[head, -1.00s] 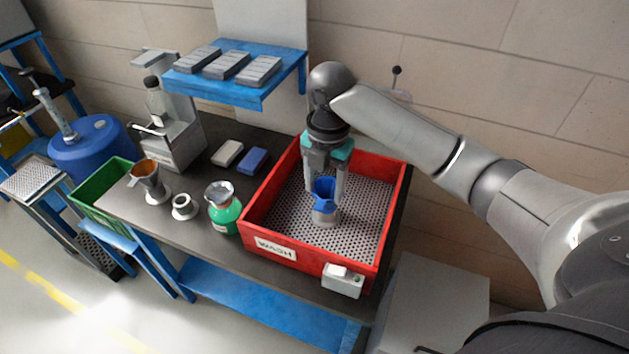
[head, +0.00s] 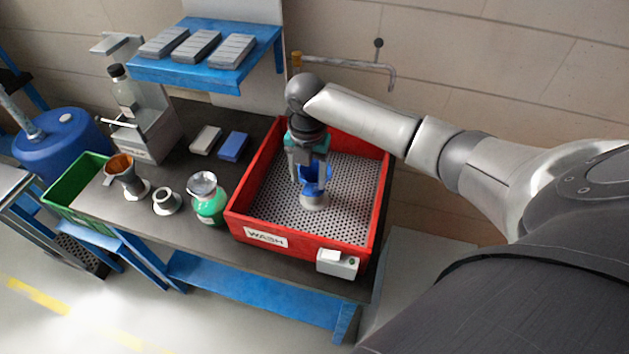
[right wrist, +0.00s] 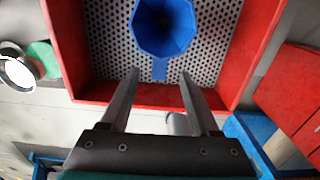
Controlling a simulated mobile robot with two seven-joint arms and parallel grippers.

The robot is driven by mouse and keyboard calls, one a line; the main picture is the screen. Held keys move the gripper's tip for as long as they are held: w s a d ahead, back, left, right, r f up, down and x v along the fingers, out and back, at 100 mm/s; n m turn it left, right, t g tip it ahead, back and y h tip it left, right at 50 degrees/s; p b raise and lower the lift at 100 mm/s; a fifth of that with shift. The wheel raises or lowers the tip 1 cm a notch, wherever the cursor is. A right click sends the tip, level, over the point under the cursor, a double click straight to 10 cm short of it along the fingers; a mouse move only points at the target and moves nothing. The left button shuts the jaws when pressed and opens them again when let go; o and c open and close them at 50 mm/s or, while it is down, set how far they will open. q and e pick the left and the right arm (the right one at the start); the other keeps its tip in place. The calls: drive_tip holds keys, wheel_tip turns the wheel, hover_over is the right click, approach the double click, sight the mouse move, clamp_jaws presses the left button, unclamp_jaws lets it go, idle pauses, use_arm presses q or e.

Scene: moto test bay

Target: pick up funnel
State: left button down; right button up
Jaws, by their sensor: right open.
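The blue funnel (head: 318,173) stands upright on a grey base (head: 314,201) inside the red wash tray (head: 303,247). In the right wrist view the funnel (right wrist: 163,27) shows its wide octagonal mouth and a small tab pointing toward my gripper. My right gripper (head: 309,184) comes down over the tray close to the funnel, and its fingers partly cover it. My left gripper is not in view.
An orange funnel (head: 120,166) in a holder, a grey ring-shaped part (head: 166,201) and a green jar (head: 209,206) stand left of the tray. A green bin (head: 72,205) is at the bench's left end. A blue shelf (head: 190,78) is behind. The tray's perforated floor is largely clear.

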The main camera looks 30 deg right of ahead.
sight(308, 189)
wheel_tip(308, 189, down, 5)
drive_tip(key=shift+a+r, duration=0.15)
drive_tip(key=shift+r, duration=0.05)
clamp_jaws()
idle(0.5)
